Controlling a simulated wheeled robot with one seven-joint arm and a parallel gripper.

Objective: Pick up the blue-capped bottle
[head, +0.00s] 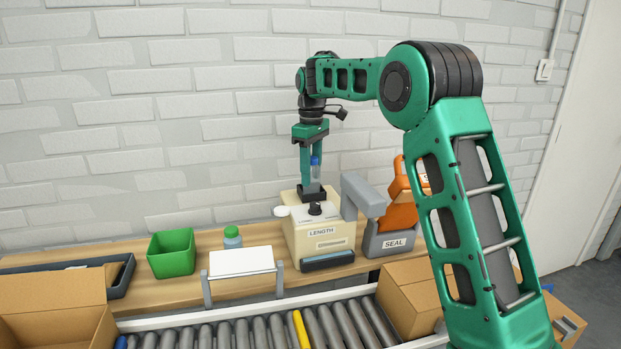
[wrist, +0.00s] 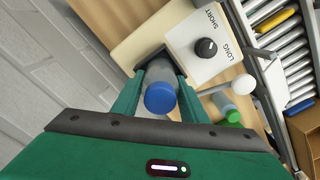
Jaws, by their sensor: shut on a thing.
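The blue-capped bottle (head: 315,172) is clear-bodied and upright between the fingers of my gripper (head: 313,192). In the wrist view the blue cap (wrist: 160,98) faces the camera, and my gripper (wrist: 155,58) is shut on the body with a finger on each side. The fingertips show at the rear top of the cream LENGTH machine (head: 298,238). The bottle's base is hidden by the fingertips, so I cannot tell whether it touches anything.
A green-capped bottle (head: 232,238) stands between a green bin (head: 171,253) and the machine. A white board on a stand (head: 240,262) is in front. The grey and orange SEAL machine (head: 392,240) is at right.

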